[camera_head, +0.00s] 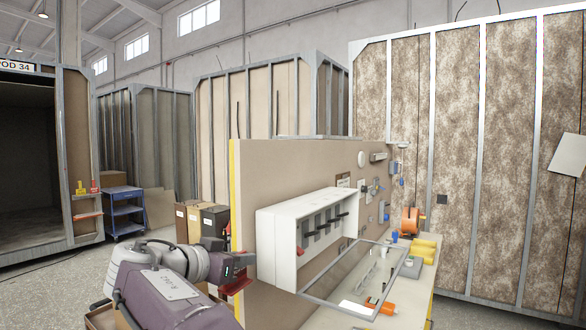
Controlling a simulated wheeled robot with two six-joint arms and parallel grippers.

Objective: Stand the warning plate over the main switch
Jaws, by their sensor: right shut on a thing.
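My right gripper (240,266) is in the lower middle, in front of the brown upright panel and left of the white box. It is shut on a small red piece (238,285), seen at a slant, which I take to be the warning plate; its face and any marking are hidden. The white switch box (282,215) is fixed to the panel and holds a row of grey switches with dark levers (325,224). I cannot tell for sure which is the main switch. The gripper and the red piece are apart from the box. My left gripper is not in view.
A framed clear cover (330,283) sticks out below the box over a bench with an orange reel (410,220), yellow pieces (424,247) and small tools. Cardboard boxes (187,215) and a blue cart (124,207) stand behind on the left.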

